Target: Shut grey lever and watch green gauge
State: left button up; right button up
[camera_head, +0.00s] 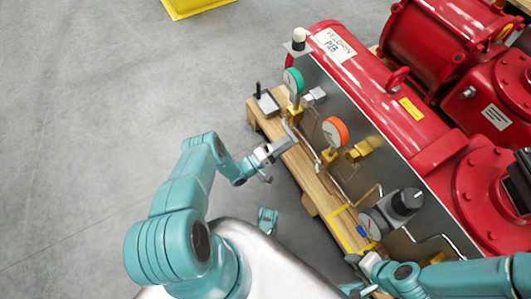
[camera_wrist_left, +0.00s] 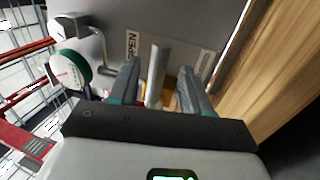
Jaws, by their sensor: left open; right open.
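The green gauge (camera_head: 293,81) has a green rim and white face and stands on a brass fitting at the far end of the panel. The grey lever (camera_wrist_left: 155,75) is a pale rod between the two fingers of my left gripper (camera_wrist_left: 160,82), beside a plate marked OPEN. In the head view my left gripper (camera_head: 277,161) is open by the pallet edge, just below the green gauge. I cannot tell whether its fingers touch the lever. My right gripper (camera_head: 356,276) is open near the lower panel end, partly cut off.
An orange gauge (camera_head: 335,131) and brass valve (camera_head: 360,151) stand further along the panel. A dark-faced gauge (camera_head: 373,223) and black knob (camera_head: 408,201) are near my right arm. Red machinery (camera_head: 400,120) rises behind. The wooden pallet (camera_head: 318,187) borders open grey floor at left.

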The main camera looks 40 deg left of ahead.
pick_arm(q)
jog(key=v, duration=1)
jog(key=shift+s+p, duration=0.2)
jog(key=shift+p, duration=0.2)
